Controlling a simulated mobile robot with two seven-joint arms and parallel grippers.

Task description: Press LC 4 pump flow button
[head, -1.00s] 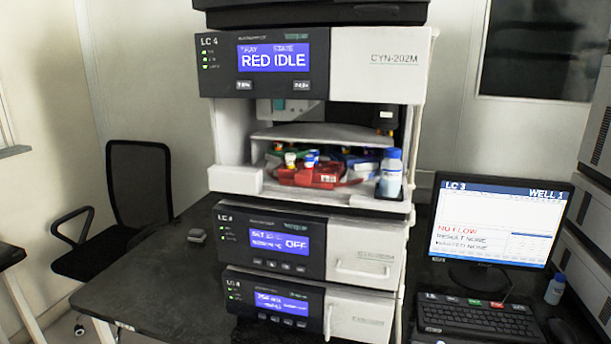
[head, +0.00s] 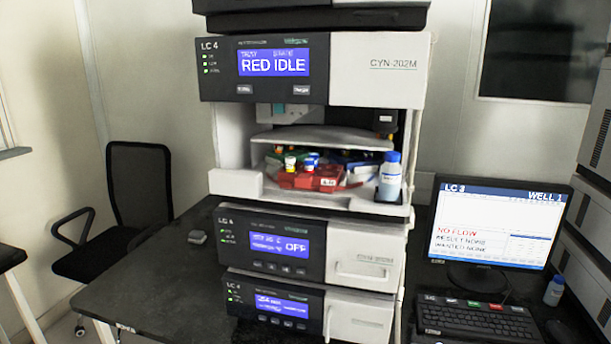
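The LC 4 column stack stands in the middle of the head view. Its top module (head: 376,88) has a blue display (head: 273,62) reading RED IDLE, with two small buttons below. Under an open tray bay is a middle module (head: 370,236) whose display (head: 280,245) ends in OFF, with a row of small buttons (head: 279,267) beneath. The lowest module (head: 362,318) has another blue display (head: 283,306) with small buttons (head: 282,322) below it. The lettering on the small lower buttons is too small to read. Neither gripper is in view.
A monitor (head: 492,262) headed LC 3 shows NO FLOW, with a keyboard (head: 478,321) in front. The bay holds a red tray (head: 312,180) with vials and a blue-capped bottle (head: 391,178). A black chair (head: 138,185) stands left; the black table is mostly clear there.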

